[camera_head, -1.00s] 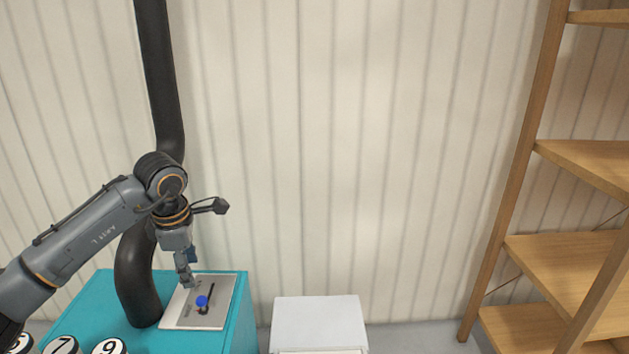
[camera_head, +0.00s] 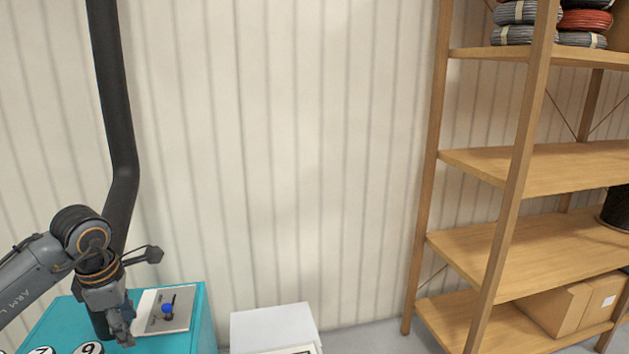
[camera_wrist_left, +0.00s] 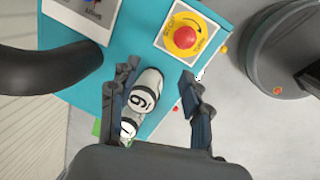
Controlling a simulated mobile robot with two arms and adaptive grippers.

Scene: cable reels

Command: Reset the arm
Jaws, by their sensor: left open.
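My left arm (camera_head: 70,248) comes in from the left, bent downward over the teal cabinet. My left gripper (camera_head: 122,338) hangs above the cabinet's top, near the white panel with a blue knob (camera_head: 168,309). In the left wrist view the left gripper (camera_wrist_left: 158,92) is open, with its two fingers apart. A white round piece marked 9 (camera_wrist_left: 144,92) shows between the fingers, below them; nothing is gripped. My right gripper is in no view.
The teal cabinet (camera_head: 203,325) also carries a red emergency button (camera_wrist_left: 185,37). A thick black pipe (camera_head: 115,110) rises behind the arm. A white box (camera_head: 275,325) stands right of the cabinet. A wooden shelf (camera_head: 480,160) with cable coils (camera_head: 515,12) and a cardboard box (camera_head: 565,305) stands at right.

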